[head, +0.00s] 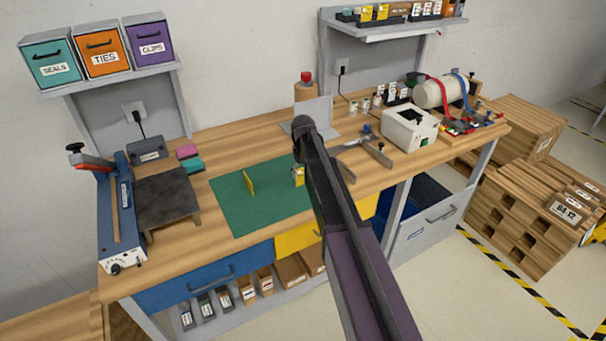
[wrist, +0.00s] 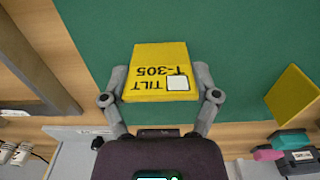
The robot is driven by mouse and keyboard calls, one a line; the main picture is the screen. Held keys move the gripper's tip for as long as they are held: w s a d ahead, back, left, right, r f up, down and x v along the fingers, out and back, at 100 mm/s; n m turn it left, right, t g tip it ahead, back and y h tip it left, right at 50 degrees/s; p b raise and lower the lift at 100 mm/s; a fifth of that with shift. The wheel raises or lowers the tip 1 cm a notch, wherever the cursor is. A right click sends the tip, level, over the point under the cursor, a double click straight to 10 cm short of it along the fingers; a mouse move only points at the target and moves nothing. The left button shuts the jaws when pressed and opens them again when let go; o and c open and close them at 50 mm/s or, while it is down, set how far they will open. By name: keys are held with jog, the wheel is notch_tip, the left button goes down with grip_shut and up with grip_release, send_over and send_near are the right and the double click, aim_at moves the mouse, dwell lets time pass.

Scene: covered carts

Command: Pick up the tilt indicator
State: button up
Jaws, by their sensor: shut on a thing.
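The tilt indicator (wrist: 160,72) is a flat yellow plate marked "TILT T-305" with a white square. My gripper (wrist: 160,88) is shut on it, one finger at each side edge. In the head view the yellow tilt indicator (head: 298,176) shows beside my arm, over the right part of the green mat; my arm hides much of the gripper. I cannot tell whether it touches the mat. A second yellow plate (head: 249,182) stands on the mat to the left, apart from the gripper; it also shows at the right in the wrist view (wrist: 292,93).
The green mat (head: 230,205) lies on the wooden workbench (head: 222,140). A blue sealing machine (head: 122,215) and dark plate (head: 167,198) stand at left. A white printer (head: 409,127) and a clamp tool (head: 365,145) stand at right. The mat around the second plate is clear.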

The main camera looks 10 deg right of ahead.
jog(key=shift+r, duration=0.15)
notch_tip(320, 180, up, 3)
jog(key=p, duration=0.3)
jog(key=shift+r+p, duration=0.2)
jog(key=shift+p, duration=0.1)
jog(key=s+r+p, duration=0.1)
jog(key=s, duration=1.5)
jog(key=shift+r, duration=0.15)
jog(key=shift+s, duration=0.2)
